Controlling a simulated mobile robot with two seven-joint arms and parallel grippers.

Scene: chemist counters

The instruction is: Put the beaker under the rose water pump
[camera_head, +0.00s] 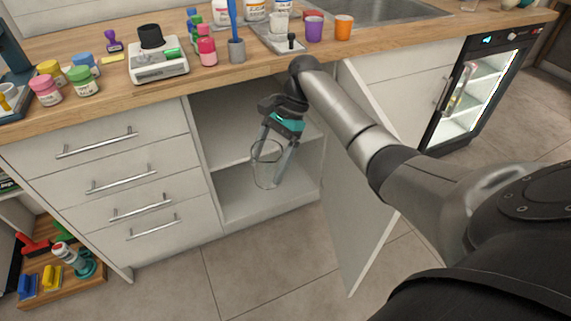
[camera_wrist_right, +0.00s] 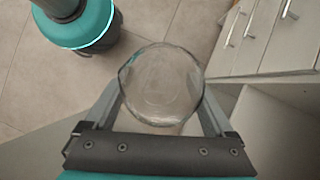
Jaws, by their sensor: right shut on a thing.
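A clear glass beaker (camera_head: 266,175) is in front of the open lower cupboard, below the counter. My right gripper (camera_head: 272,158) is shut on it, with one finger on either side. In the right wrist view, the beaker (camera_wrist_right: 160,85) sits between both fingers, its round rim facing the camera, and it looks empty. I cannot pick out the rose water pump for certain among the bottles on the counter. My left gripper is not in view.
The cupboard door (camera_head: 355,190) stands open to the right of my gripper. The wooden counter (camera_head: 110,95) above holds a white scale (camera_head: 158,68), jars, bottles, a purple cup (camera_head: 314,28) and an orange cup (camera_head: 343,28). Drawers (camera_head: 120,170) are on the left.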

